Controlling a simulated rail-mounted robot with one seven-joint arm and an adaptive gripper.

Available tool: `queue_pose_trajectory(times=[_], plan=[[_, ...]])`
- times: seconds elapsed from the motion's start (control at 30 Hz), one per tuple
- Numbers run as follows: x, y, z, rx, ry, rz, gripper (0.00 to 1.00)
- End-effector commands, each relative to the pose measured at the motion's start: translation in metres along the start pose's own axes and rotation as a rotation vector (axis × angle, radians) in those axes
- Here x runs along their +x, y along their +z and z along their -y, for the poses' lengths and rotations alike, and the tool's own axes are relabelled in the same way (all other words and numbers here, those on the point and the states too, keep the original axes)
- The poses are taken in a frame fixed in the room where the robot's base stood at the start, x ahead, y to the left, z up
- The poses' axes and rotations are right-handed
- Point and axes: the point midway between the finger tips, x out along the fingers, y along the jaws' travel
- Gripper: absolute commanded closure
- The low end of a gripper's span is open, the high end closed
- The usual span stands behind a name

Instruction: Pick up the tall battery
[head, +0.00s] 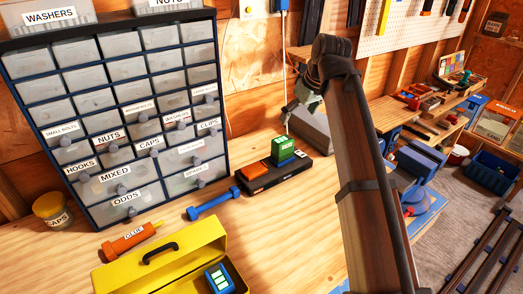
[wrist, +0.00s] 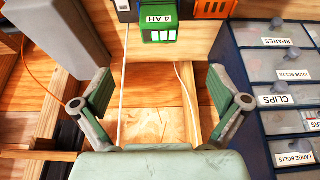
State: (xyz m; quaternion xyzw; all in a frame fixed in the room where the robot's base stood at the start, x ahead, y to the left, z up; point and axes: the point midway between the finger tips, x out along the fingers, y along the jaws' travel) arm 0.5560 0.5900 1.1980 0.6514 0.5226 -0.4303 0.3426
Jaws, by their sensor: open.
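A green battery (head: 283,148) with a white label stands at the right end of a black charger (head: 262,187). An orange battery (head: 257,176), lower than the green one, sits to its left on the charger. My gripper (head: 293,110) is open and empty, above and apart from the green battery. In the wrist view my gripper (wrist: 163,100) has its fingers wide apart with bare wood between them. There the green battery (wrist: 158,24), labelled 4 AH, shows at the top edge beyond the fingertips, and the orange battery (wrist: 214,8) is partly cut off.
A drawer cabinet (head: 91,209) stands left of the charger. A blue tool (head: 213,204), an orange glue tube (head: 125,241) and a yellow toolbox (head: 180,258) lie on the bench in front. A grey box (head: 308,128) stands behind my arm. Bare bench lies in front of the charger.

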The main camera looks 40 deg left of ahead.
Motion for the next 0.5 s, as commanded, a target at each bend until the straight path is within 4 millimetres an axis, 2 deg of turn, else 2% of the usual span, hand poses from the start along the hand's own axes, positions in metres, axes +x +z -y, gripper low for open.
queue_pose_trajectory(times=[0.17, 0.5], plan=[[0.012, 0.0, 0.003, 0.012, 0.009, 0.019, 0.02], [0.077, 0.0, 0.002, 0.009, 0.007, 0.017, 0.02]])
